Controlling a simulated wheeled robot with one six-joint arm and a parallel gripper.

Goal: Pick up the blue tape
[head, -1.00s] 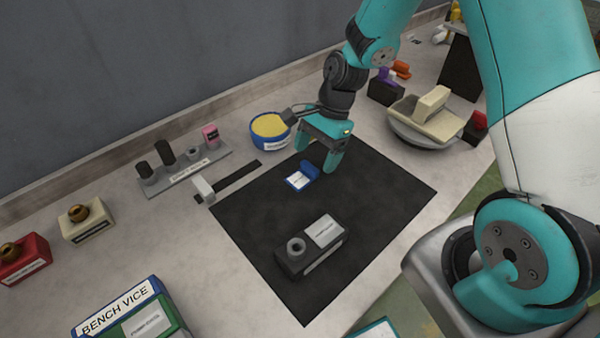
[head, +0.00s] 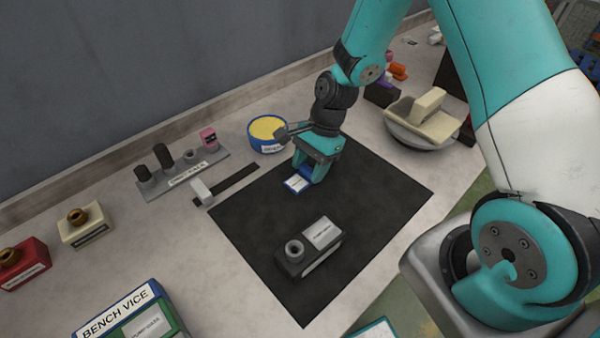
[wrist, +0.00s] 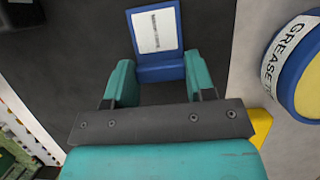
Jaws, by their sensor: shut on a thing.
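The blue tape is a small blue block (head: 297,183) with a white label, lying on the black mat (head: 340,225). It also shows at the top middle of the wrist view (wrist: 158,72). My gripper (head: 308,176) is low over the mat with its teal fingers at the tape's blue end. In the wrist view my gripper (wrist: 158,82) has one finger on each side of the blue part and is shut on it. The tape appears to rest on the mat; whether there is a gap below it I cannot tell.
A blue tub with yellow contents (head: 267,147) stands close behind my gripper; its "GREASE" label shows in the wrist view. A dark block with a grey knob (head: 308,247) sits at the mat's front. The mat's right side is clear.

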